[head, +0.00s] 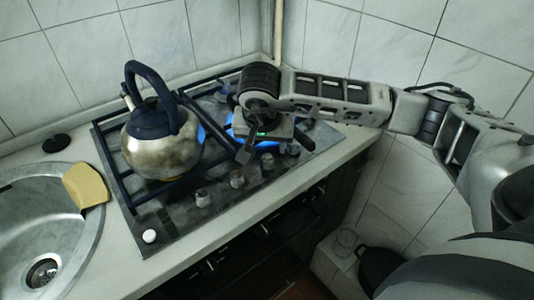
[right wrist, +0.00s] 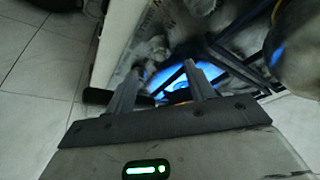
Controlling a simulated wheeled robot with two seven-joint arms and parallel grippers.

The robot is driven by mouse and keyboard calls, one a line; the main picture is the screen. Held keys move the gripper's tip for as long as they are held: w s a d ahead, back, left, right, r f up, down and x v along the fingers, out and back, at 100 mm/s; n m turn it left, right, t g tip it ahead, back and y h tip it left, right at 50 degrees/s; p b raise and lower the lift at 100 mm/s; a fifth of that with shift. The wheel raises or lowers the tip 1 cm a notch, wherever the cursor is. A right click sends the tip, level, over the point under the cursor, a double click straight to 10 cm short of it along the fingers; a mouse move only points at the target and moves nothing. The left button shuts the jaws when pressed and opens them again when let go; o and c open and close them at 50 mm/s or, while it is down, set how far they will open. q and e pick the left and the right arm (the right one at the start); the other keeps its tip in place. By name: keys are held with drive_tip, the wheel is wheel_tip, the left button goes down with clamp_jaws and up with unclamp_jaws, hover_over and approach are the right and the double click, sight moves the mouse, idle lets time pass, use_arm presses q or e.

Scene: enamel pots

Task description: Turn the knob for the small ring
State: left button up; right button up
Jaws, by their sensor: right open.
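The gas hob (head: 165,205) has a row of metal knobs along its front edge: one left (head: 202,197), one beside it (head: 237,178), one further right (head: 267,163), and one near my gripper (head: 293,148). Blue flames burn under the kettle and at the right side. My right gripper (head: 272,148) is over the right part of the hob and hides the burners there. In the right wrist view its two fingers (right wrist: 163,70) are apart with nothing between them; a blue flame (right wrist: 165,76) and a blurred knob (right wrist: 157,46) lie beyond. Which ring is small is hidden.
A worn kettle (head: 160,150) with a dark handle stands on the left of the hob. A white button (head: 149,236) sits at the hob's front left corner. Tiled walls stand behind and right.

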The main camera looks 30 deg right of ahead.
sight(267, 157)
drive_tip(key=p+x, duration=0.1)
drive_tip(key=x, duration=0.6)
drive_tip(key=shift+w+f, duration=0.15)
drive_tip(key=shift+f, duration=0.15)
